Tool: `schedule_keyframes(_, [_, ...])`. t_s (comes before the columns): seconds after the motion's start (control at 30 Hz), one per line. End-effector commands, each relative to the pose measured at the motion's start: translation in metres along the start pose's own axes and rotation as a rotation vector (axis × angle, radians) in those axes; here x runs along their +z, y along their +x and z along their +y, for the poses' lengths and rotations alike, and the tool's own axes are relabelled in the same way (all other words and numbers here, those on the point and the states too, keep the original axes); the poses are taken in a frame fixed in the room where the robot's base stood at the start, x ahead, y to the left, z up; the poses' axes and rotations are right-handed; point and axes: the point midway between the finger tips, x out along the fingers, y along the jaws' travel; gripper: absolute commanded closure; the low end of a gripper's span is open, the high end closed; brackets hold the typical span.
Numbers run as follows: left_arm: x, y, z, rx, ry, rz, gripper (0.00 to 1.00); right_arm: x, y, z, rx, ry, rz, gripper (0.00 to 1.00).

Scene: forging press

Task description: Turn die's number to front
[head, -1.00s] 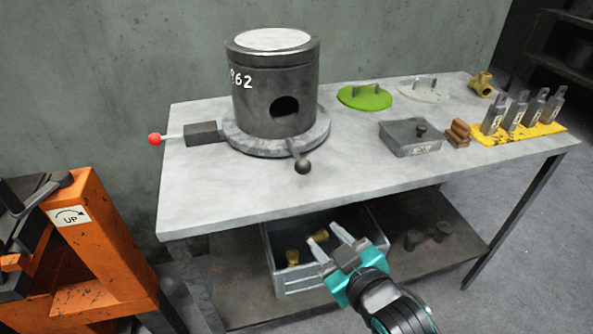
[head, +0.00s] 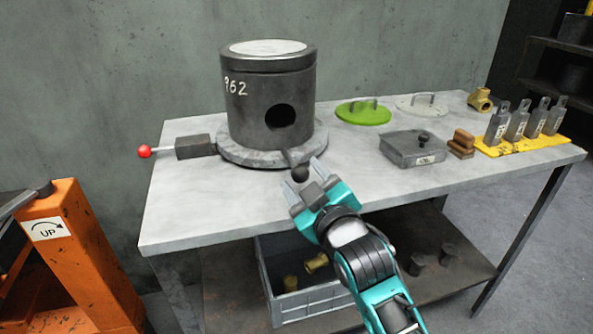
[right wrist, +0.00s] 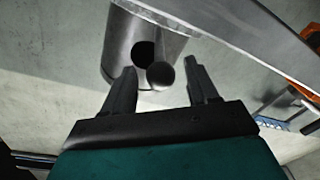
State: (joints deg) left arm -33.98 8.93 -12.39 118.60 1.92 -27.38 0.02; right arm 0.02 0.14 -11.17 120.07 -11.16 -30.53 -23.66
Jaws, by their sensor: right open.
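The die is a dark steel cylinder (head: 262,112) standing on a round turntable base (head: 238,152) on the bench. Its white number (head: 236,87), partly readable as "?62", faces the left front, and a round hole (head: 280,116) faces front right. A handle with a dark ball knob (head: 299,174) sticks out from the base toward the front. My right gripper (head: 305,184) is open, with its fingers near both sides of the knob. In the right wrist view the knob (right wrist: 160,75) shows between and beyond the open fingertips (right wrist: 161,82). My left gripper is not in view.
A red-tipped lever (head: 145,151) with a dark block (head: 194,147) sits left of the base. A green lid (head: 363,113), a grey box (head: 404,150) and a yellow tray (head: 552,142) stand to the right. An orange frame marked UP (head: 67,268) is at left. The front bench top is clear.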

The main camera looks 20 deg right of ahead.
Motion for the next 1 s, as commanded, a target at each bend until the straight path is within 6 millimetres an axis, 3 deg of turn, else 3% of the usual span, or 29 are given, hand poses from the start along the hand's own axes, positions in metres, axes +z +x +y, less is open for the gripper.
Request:
schedule_keyframes(0.1, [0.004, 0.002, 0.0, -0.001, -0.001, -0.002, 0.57, 0.0, 0.019, 0.0, 0.0, 0.0, 0.0, 0.41])
schedule_keyframes(0.3, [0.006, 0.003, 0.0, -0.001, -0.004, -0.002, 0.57, 0.0, 0.037, -0.001, -0.001, 0.002, 0.0, 0.41])
schedule_keyframes(0.67, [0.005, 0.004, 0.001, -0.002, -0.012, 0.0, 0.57, 0.0, 0.041, 0.0, -0.001, 0.002, 0.0, 0.41])
schedule_keyframes(1.0, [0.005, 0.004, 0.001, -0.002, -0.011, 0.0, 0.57, 0.0, 0.04, 0.0, -0.001, 0.001, 0.0, 0.74])
